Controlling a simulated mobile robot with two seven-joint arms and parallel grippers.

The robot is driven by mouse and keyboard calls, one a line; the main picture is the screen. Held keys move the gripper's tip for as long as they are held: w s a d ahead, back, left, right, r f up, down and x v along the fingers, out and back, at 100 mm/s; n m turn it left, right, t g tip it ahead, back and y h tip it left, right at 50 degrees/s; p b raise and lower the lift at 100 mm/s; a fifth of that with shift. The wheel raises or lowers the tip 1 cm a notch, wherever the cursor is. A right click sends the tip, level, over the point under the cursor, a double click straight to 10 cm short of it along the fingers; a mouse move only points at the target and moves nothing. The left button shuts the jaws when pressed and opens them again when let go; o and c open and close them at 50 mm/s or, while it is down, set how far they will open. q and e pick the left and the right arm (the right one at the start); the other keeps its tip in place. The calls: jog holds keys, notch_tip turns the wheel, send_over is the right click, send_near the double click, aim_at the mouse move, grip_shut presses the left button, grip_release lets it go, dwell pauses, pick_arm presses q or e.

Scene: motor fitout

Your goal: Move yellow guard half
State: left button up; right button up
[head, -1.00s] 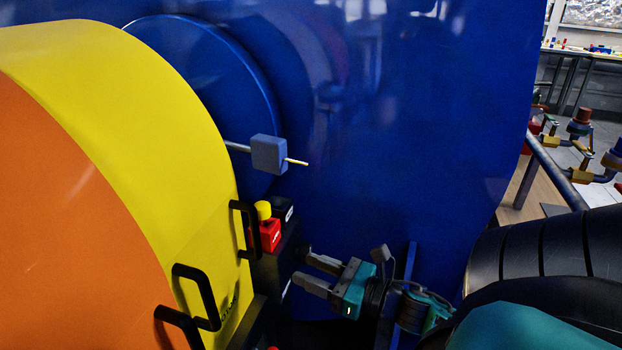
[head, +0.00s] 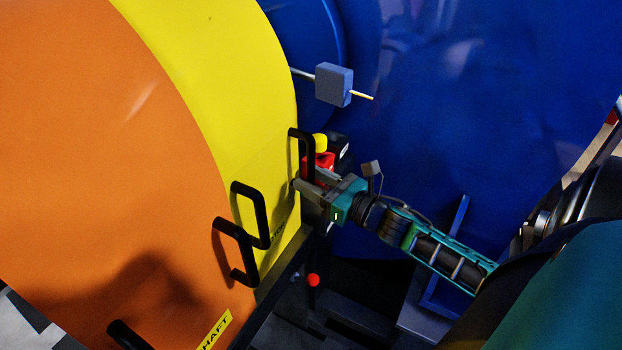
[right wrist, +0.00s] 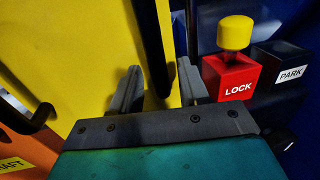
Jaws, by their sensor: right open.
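The yellow guard half (head: 235,65) is a large curved shell at the upper left of the head view. It also fills the left of the right wrist view (right wrist: 75,50). It has black handles; one (head: 294,131) stands on its right edge, another (head: 263,212) lower down. My right gripper (head: 303,183) is open at the lower part of the right-edge handle. In the right wrist view, the black handle bar (right wrist: 148,45) runs down between the open fingers (right wrist: 157,85), and I see no closed grip. My left gripper is not in view.
An orange guard half (head: 90,130) with black handles adjoins the yellow one on the left. Just right of the gripper are a red LOCK block (right wrist: 232,80) with a yellow knob and a dark PARK block (right wrist: 285,73). A grey block on a rod (head: 333,84) sticks out above.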

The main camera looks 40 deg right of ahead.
jog(key=shift+w+a, duration=0.1)
jog(key=shift+w, duration=0.35)
jog(key=shift+c, duration=0.4)
grip_shut()
dwell(0.8)
jog(key=shift+o, duration=1.2)
grip_release()
